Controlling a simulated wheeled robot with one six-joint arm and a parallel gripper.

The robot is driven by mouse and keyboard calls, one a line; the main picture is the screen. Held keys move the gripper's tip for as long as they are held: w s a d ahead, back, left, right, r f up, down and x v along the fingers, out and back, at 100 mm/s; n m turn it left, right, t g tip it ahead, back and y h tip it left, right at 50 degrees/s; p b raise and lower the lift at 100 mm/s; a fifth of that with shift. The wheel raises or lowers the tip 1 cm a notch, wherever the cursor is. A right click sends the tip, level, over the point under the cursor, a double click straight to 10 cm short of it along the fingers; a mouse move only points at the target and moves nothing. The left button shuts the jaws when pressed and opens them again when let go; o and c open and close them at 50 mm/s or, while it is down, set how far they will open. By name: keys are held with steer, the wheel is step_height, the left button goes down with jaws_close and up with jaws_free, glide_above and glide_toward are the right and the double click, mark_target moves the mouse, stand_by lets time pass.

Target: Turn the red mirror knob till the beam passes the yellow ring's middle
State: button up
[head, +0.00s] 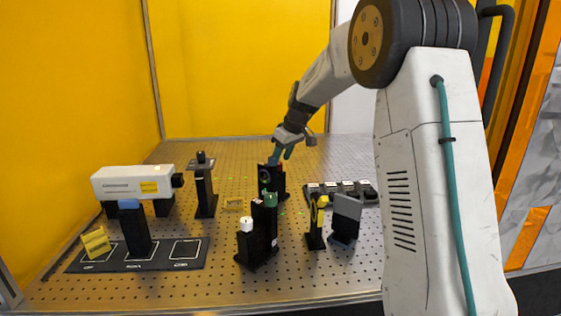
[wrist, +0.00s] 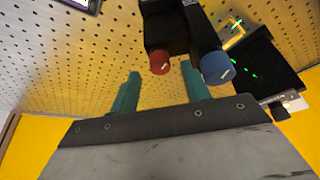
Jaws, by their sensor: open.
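The red mirror knob (wrist: 160,62) shows in the wrist view on a black mount (wrist: 172,28), beside a blue knob (wrist: 217,67). My gripper (wrist: 160,72) is open, its two teal fingers on either side of the red knob in the picture; I cannot tell whether they touch it. The yellow ring (head: 318,203) stands on a black post, seen at a slant. Only small green spots of the beam show, not its full path.
A white laser box (head: 128,183) stands at the left, behind a dark base plate (head: 190,257). Black mounts with white (head: 246,224) and green (head: 270,199) knobs stand in front. A dark screen (head: 345,217) stands right of the ring. A black rack (head: 340,191) lies behind it.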

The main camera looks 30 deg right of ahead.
mark_target(279, 167)
steer(key=shift+x, duration=1.1)
steer(key=c, duration=1)
steer(key=shift+a+m, duration=0.1)
steer(key=shift+m, duration=0.3)
steer(key=m+h, duration=0.1)
steer(key=m, duration=0.2)
steer(key=shift+a+m+h, duration=0.1)
steer(key=shift+m+h, duration=0.2)
steer(key=shift+h, duration=0.1)
steer(key=shift+m+h, duration=0.7)
steer(key=shift+m, duration=1.1)
